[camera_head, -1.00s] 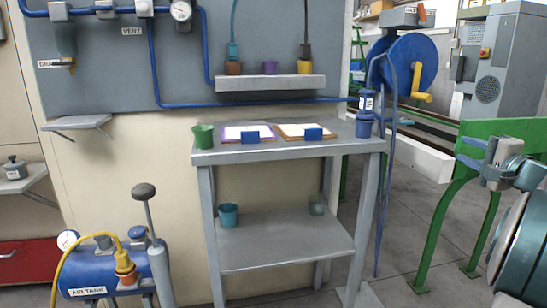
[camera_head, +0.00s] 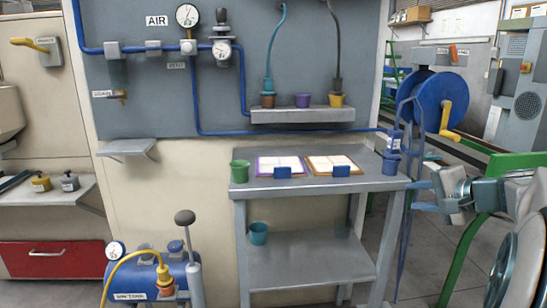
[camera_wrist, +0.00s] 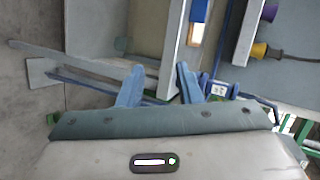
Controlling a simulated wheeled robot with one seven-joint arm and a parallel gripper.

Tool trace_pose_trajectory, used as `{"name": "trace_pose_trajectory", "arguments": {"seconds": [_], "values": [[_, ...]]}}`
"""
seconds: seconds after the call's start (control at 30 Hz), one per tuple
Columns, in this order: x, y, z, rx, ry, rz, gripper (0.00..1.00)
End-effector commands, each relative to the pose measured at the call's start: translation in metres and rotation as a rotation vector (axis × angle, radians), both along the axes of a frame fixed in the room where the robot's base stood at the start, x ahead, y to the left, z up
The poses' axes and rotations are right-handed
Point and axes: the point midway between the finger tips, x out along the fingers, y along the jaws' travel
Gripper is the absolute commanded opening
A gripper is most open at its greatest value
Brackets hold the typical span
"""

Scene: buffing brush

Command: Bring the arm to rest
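My gripper (camera_head: 418,196) is at the right of the head view, just right of the grey workbench (camera_head: 305,189), with its blue fingers pointing left. In the wrist view my gripper (camera_wrist: 158,82) shows two blue fingers spread apart, with nothing between them. My arm comes in from the right edge of the head view, and part of it is cut off there.
A blue hose reel (camera_head: 442,100) with a yellow handle stands behind my arm. A blue canister (camera_head: 391,150) is at the bench's right end. An air tank (camera_head: 135,275) stands lower left.

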Motion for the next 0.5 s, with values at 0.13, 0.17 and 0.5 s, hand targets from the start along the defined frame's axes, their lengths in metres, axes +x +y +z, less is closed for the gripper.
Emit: {"name": "trace_pose_trajectory", "arguments": {"seconds": [0.13, 0.17, 0.5], "values": [[-0.021, 0.061, 0.025, -0.099, 0.12, 0.125, 0.32], [-0.026, 0.072, 0.026, -0.122, 0.143, 0.149, 0.32], [-0.103, 0.159, 0.05, -0.418, 0.355, 0.416, 0.32]]}}
